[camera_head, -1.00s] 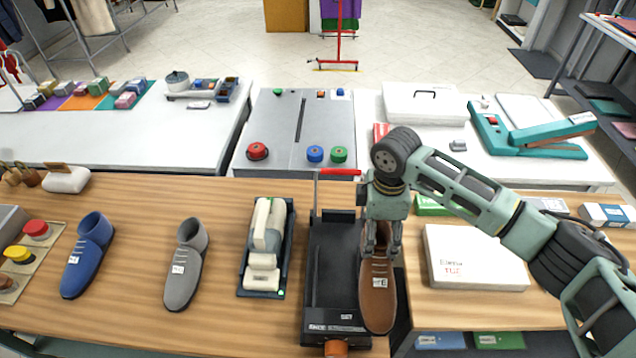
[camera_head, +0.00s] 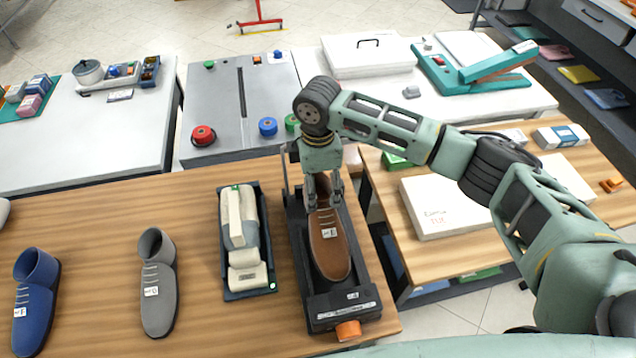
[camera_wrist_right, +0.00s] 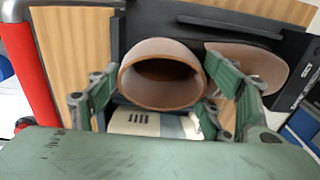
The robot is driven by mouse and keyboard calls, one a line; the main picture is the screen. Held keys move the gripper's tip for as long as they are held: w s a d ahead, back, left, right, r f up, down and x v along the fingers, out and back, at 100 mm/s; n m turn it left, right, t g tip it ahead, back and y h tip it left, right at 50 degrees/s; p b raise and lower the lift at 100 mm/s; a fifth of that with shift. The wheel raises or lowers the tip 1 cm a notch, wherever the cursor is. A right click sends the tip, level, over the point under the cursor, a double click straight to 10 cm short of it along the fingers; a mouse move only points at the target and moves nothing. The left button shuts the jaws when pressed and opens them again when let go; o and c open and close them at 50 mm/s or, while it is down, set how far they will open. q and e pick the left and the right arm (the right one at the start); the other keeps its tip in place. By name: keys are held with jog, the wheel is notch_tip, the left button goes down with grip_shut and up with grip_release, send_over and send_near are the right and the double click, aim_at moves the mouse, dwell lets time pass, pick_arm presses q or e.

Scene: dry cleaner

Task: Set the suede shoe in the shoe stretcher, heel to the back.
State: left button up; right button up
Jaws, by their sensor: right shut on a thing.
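The brown suede shoe (camera_head: 331,250) with a white tag is upright over the bed of the black shoe stretcher (camera_head: 318,312). Its toe points toward the stretcher's orange knob (camera_head: 348,330) and its heel toward the far end. My right gripper (camera_head: 325,205) is shut on the shoe's heel part, one finger on each side. In the right wrist view the shoe's round opening (camera_wrist_right: 165,85) lies between the fingers, with the black stretcher (camera_wrist_right: 200,35) beyond. I cannot tell whether the sole touches the bed. My left gripper is not in view.
A device with cream blocks (camera_head: 240,225) stands left of the stretcher, then a grey shoe (camera_head: 158,290) and a blue shoe (camera_head: 36,300). A white box (camera_head: 440,210) lies on the right table, across a gap. A grey control table (camera_head: 215,95) stands behind.

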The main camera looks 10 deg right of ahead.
aim_at(318, 199)
notch_tip(318, 199, down, 2)
jog(key=shift+f+b, duration=0.1)
jog(key=shift+b, duration=0.7)
jog(key=shift+f, duration=1.25)
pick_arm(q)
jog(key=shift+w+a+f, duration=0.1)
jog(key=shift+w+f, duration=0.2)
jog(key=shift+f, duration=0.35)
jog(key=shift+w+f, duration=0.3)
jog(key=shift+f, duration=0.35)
pick_arm(e)
jog(key=shift+f, duration=0.3)
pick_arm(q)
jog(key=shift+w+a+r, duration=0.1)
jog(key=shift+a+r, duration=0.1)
pick_arm(e)
jog(key=shift+f, duration=0.3)
jog(key=o, duration=2)
